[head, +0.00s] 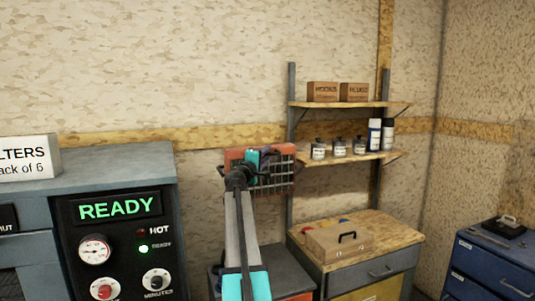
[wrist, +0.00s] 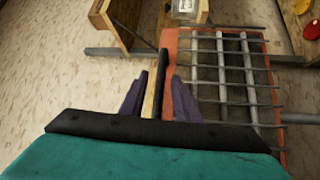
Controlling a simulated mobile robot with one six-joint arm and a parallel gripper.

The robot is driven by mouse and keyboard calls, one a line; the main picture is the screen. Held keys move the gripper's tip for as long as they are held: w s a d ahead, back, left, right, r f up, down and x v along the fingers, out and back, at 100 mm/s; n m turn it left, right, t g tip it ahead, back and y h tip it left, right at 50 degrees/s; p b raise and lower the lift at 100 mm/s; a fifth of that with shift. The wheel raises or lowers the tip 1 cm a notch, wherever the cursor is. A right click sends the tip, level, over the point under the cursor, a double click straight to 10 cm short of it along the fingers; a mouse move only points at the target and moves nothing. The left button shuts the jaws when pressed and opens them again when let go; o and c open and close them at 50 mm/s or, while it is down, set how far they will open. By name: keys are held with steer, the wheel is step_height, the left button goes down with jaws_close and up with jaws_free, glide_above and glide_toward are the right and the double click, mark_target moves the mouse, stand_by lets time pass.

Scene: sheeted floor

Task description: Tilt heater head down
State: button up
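The heater head is an orange-red frame with a grey wire grille (head: 280,178), seen past my gripper in the head view. In the wrist view the heater head (wrist: 225,75) fills the upper right, its grille bars close to my gripper. A dark bar (wrist: 163,75), which looks like a handle, runs beside its left edge. My gripper (wrist: 160,78) has its two purple fingers apart, one on each side of this bar, with gaps visible. The gripper's teal body also shows in the head view (head: 252,162), where it covers the heater's left part.
An oven-like unit (head: 120,190) reading READY stands left. A blue drawer cabinet (head: 490,265) is far right.

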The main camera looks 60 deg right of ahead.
steer(key=shift+d, duration=0.65)
jaws_close()
steer(key=shift+a, duration=0.1)
steer(key=shift+w+a+f+b, duration=0.1)
steer(key=shift+w+f+b, duration=0.15)
steer(key=shift+b, duration=0.6)
